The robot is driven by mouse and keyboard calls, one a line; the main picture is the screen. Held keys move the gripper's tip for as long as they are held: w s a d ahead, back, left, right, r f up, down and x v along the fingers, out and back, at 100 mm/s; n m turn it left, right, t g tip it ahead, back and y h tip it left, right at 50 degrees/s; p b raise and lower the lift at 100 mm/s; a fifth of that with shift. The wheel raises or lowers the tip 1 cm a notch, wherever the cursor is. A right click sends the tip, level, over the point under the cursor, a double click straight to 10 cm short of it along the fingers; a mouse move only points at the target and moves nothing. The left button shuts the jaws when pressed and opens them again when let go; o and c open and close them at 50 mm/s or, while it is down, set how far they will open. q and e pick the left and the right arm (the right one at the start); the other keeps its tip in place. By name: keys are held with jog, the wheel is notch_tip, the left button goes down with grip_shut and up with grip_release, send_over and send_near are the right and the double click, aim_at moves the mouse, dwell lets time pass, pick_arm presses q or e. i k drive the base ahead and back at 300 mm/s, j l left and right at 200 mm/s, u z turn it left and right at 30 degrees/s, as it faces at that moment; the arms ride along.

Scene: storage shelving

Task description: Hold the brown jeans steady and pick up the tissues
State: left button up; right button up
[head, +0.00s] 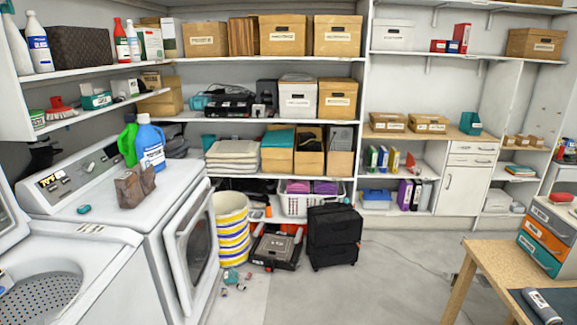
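A brown, folded-looking item (130,191), which may be the brown jeans, stands on the front part of the white dryer's top (180,178). A second brown piece (148,178) stands right behind it; I cannot tell whether they are one thing. I cannot identify the tissues with certainty. A small teal-and-white box (96,100) on the lower left wall shelf could be a tissue box. A small teal item (84,209) lies on the machine top left of the brown item. Neither of my grippers is in view.
Blue (150,146) and green (128,142) bottles stand behind the brown item. An open washer (60,280) is at the front left. A striped basket (231,230) and a black case (333,237) stand on the floor. A wooden table (490,270) is at right.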

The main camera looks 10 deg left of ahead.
aim_at(145, 161)
jog(key=i+u, duration=0.15)
jog(key=i, duration=0.6)
jog(key=i+l+u, duration=0.15)
jog(key=i, duration=0.55)
